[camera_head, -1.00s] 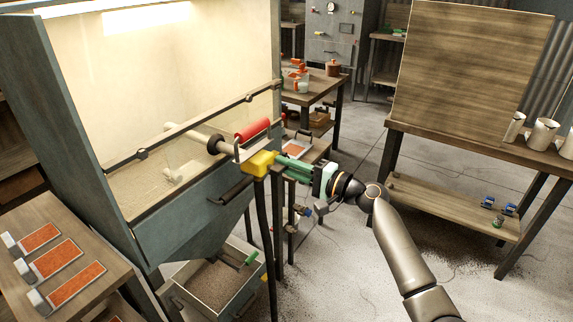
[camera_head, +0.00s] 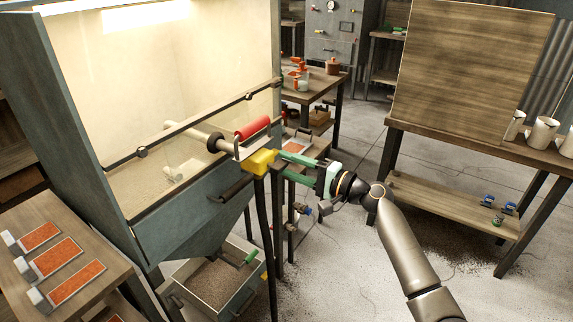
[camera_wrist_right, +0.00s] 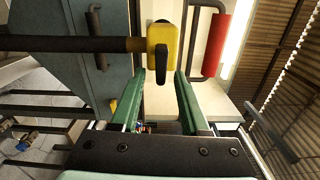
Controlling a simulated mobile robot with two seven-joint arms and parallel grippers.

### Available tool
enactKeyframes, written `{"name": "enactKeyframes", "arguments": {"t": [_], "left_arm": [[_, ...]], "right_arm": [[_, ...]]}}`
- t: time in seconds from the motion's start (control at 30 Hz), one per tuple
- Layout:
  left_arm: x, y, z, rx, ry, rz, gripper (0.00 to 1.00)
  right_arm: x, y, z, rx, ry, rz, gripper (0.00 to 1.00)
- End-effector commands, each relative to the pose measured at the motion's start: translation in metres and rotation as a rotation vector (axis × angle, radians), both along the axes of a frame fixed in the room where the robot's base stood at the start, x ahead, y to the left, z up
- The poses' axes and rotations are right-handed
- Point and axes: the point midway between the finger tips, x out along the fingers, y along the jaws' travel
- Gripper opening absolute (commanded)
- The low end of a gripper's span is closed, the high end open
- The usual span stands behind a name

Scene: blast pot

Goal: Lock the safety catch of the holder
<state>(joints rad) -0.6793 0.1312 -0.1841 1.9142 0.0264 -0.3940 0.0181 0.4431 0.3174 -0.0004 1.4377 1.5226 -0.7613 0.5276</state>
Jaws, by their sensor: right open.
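The holder is a yellow block (camera_head: 262,162) on a dark post, beside the cabinet's front edge. It also shows in the right wrist view as a yellow body (camera_wrist_right: 168,45) with a black lever (camera_wrist_right: 163,56) on it; I take the lever to be the safety catch, though its setting cannot be told. My right gripper (camera_head: 284,165) is open, its green fingers pointing at the holder. My left gripper is not in view.
The blasting cabinet (camera_head: 205,205) stands left. A bin of grit (camera_head: 212,285) is below.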

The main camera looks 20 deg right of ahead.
Motion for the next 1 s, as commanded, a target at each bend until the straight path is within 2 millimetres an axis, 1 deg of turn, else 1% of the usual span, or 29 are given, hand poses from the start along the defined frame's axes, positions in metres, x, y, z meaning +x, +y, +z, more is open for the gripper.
{"name": "enactKeyframes", "arguments": {"t": [0.17, 0.3, 0.5, 0.7, 1.0], "left_arm": [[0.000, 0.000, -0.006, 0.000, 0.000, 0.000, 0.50], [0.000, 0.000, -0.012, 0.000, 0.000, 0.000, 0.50], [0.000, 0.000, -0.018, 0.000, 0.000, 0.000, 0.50], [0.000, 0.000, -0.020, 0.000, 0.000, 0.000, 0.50], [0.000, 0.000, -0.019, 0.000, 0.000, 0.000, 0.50]], "right_arm": [[-0.027, -0.021, -0.004, -0.005, 0.001, -0.002, 0.45], [-0.052, -0.040, -0.004, -0.005, 0.001, -0.001, 0.45], [-0.080, -0.061, -0.002, -0.001, 0.002, 0.000, 0.45], [-0.091, -0.070, 0.000, -0.001, 0.001, 0.001, 0.45], [-0.092, -0.071, 0.000, 0.001, 0.001, 0.001, 0.45]]}}
